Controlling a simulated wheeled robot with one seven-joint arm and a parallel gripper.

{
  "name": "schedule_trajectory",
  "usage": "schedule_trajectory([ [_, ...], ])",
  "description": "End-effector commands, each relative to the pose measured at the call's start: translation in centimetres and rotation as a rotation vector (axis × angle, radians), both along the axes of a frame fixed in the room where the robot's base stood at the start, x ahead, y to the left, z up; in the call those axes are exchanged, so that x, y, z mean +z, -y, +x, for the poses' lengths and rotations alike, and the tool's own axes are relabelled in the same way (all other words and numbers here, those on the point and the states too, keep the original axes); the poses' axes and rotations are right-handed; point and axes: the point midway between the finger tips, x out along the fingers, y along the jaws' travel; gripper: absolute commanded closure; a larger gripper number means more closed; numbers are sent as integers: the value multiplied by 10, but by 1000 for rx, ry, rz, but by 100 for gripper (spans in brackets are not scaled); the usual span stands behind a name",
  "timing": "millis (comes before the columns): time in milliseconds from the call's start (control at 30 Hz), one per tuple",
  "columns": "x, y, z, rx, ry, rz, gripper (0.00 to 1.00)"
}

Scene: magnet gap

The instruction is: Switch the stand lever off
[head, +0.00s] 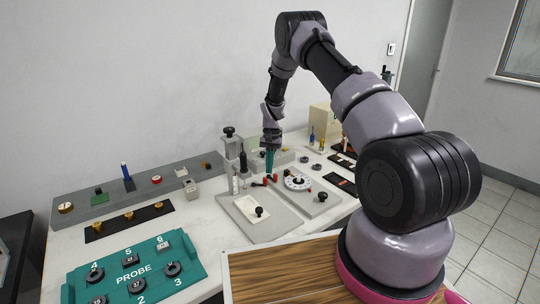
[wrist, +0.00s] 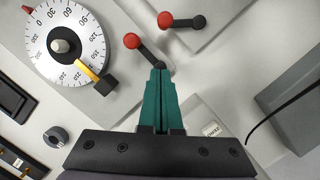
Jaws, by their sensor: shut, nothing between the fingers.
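Two levers with red ball knobs and black arms lie close together. The lever nearer the dial (wrist: 132,41) has its black pivot end by my fingertips; its red knob also shows in the head view (head: 275,177). The other lever (wrist: 165,19) is on a neighbouring grey plate, its black end to the right in the wrist view. I cannot tell which is the stand lever. My gripper (head: 269,172) points down with teal fingers, shut and empty. Its fingertips (wrist: 158,73) overlap the near lever's pivot end; I cannot tell if they touch.
A round white dial (head: 298,181) with a yellow-and-black pointer is beside the levers. A grey plate with a black knob (head: 259,211) is in front. A teal PROBE panel (head: 140,272) stands at front left, and a long grey block (head: 120,193) lies behind it.

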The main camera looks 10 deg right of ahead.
Motion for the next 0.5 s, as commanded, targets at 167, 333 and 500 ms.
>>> schedule_trajectory([
  [167, 3, -13, -25, 1, 0, 0, 100],
  [333, 3, -17, -34, 0, 1, 0, 100],
  [500, 3, -18, -36, 0, 1, 0, 100],
])
